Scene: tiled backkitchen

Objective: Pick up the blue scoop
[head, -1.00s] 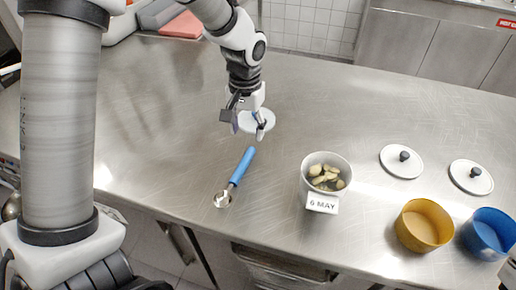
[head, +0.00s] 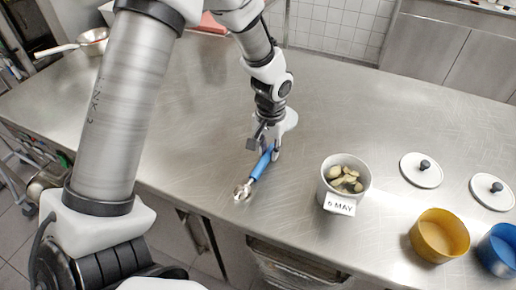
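The blue scoop (head: 260,167) lies on the steel counter, its blue handle pointing away and its metal bowl toward the front edge. My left gripper (head: 267,151) is down at the far end of the handle. Its fingers are on either side of the handle, and they hide part of it. I cannot tell whether they press on it or leave a gap. The scoop looks to be resting on the counter. My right gripper is not in view.
Right of the scoop stands a white container (head: 330,192) of sliced food, labelled "6 MAY". Further right are two white lids (head: 410,178), a yellow bowl (head: 440,236) and a blue bowl (head: 498,252). A white disc (head: 290,116) is partly hidden behind my gripper. The counter (head: 190,150) left of the scoop is clear.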

